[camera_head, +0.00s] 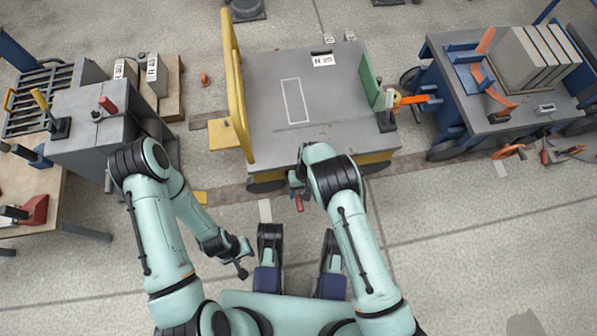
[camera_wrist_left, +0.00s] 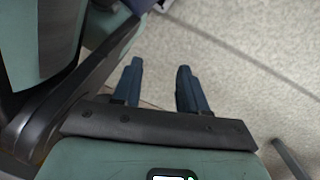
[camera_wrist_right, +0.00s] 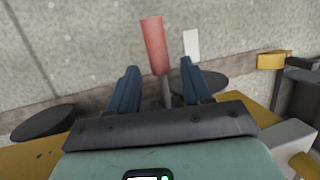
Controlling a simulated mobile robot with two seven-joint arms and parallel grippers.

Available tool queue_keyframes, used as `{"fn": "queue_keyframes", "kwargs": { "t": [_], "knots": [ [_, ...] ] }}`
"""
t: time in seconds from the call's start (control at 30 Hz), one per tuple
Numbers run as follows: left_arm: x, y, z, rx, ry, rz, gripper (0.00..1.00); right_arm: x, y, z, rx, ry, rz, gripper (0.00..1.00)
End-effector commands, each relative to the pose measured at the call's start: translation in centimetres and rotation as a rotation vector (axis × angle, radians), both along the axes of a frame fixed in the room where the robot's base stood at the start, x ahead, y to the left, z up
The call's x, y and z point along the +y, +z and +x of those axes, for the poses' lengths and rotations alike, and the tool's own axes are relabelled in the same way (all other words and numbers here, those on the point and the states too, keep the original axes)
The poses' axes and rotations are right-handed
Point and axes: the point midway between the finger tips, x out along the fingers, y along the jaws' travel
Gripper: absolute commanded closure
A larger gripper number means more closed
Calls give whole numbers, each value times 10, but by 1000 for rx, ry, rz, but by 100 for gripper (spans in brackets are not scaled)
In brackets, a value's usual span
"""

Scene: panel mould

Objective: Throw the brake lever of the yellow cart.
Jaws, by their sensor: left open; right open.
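The yellow cart (camera_head: 345,110) has a grey top and a yellow push rail (camera_head: 236,95) and stands ahead of me. Its brake lever (camera_head: 299,202) has a red grip and sticks out from the near side, below the deck. In the right wrist view the red grip (camera_wrist_right: 153,45) lies beyond the fingertips, and its dark shaft runs back between the open fingers. My right gripper (camera_wrist_right: 160,78) is open at the lever; contact cannot be told. In the head view its wrist mostly hides it. My left gripper (camera_wrist_left: 160,70) is open and empty above bare floor, left of the lever.
A grey cabinet (camera_head: 90,110) with small levers stands at the left. A blue cart (camera_head: 455,90) with grey panels stands at the right. A yellow block (camera_head: 228,133) sticks out left of the yellow cart. The floor nearer me at the right is clear.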

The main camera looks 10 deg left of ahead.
Motion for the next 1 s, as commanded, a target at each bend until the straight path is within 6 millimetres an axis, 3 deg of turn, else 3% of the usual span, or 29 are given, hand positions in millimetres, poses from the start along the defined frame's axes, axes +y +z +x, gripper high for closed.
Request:
{"fn": "queue_keyframes", "kwargs": {
  "t": [0.03,0.2,0.4,0.83,0.87,1.0],
  "knots": [
    [0,5,7,-23,-2,3,57,-1,15,4,-4,-1,2,51],
    [-3,17,26,-88,-10,6,57,-6,52,15,-3,-1,2,51],
    [-5,26,42,-139,-13,9,57,-10,82,24,-2,0,1,51],
    [-6,29,48,-158,-14,11,57,-12,93,27,1,0,0,51],
    [-6,29,48,-158,-14,11,51,-12,93,27,1,-1,-1,51],
    [-6,42,50,-163,-4,4,49,-16,98,16,10,-23,-8,51]
  ]
}}
